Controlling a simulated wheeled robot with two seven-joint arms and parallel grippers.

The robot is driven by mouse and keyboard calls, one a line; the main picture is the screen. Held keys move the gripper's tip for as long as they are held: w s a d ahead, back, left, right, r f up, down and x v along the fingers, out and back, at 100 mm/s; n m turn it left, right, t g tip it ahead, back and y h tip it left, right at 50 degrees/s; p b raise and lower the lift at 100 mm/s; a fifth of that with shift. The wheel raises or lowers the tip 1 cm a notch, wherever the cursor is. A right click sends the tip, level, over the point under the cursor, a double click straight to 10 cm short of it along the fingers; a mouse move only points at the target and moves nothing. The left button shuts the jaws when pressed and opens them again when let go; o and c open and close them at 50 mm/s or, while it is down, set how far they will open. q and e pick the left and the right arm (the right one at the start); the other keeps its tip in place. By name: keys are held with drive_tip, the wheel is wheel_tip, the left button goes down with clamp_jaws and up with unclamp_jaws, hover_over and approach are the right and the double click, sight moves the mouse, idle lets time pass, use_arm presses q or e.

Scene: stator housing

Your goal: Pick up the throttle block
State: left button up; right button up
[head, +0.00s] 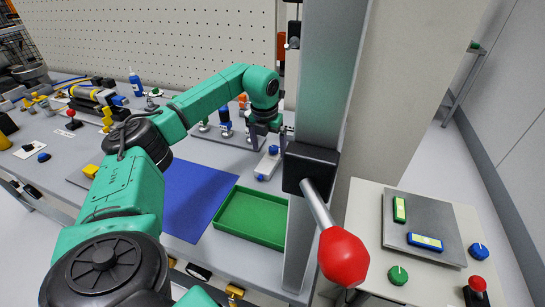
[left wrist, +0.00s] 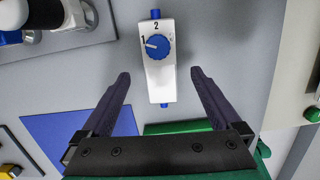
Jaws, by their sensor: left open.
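The throttle block is a white block (left wrist: 160,78) with a blue knob marked 1 and 2 and blue fittings at both ends. In the head view the throttle block (head: 268,164) lies on the grey table behind the green tray. My left gripper (left wrist: 160,76) is open, with its dark fingers spread on either side of the block's near part in the wrist view; I see no contact. My right gripper is not in view.
A green tray (head: 218,222) and a blue mat (head: 190,205) lie in front of the block. A grey column with a red-knobbed lever (head: 342,255) stands close on the right. Several valve-like parts (head: 225,120) stand on a plate behind.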

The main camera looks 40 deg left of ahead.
sight(270, 159)
use_arm(q)
drive_tip(key=shift+s+f+p, duration=0.25)
drive_tip(key=shift+f+p, duration=0.05)
drive_tip(key=shift+f, duration=0.3)
drive_tip(key=f, duration=0.3)
drive_tip(key=shift+w+f, duration=0.15)
drive_tip(key=shift+w, duration=0.25)
drive_tip(key=shift+w+a+f, duration=0.15)
drive_tip(key=shift+f, duration=0.15)
drive_tip(key=shift+c, duration=0.9)
drive_tip(key=shift+r, duration=0.15)
clamp_jaws()
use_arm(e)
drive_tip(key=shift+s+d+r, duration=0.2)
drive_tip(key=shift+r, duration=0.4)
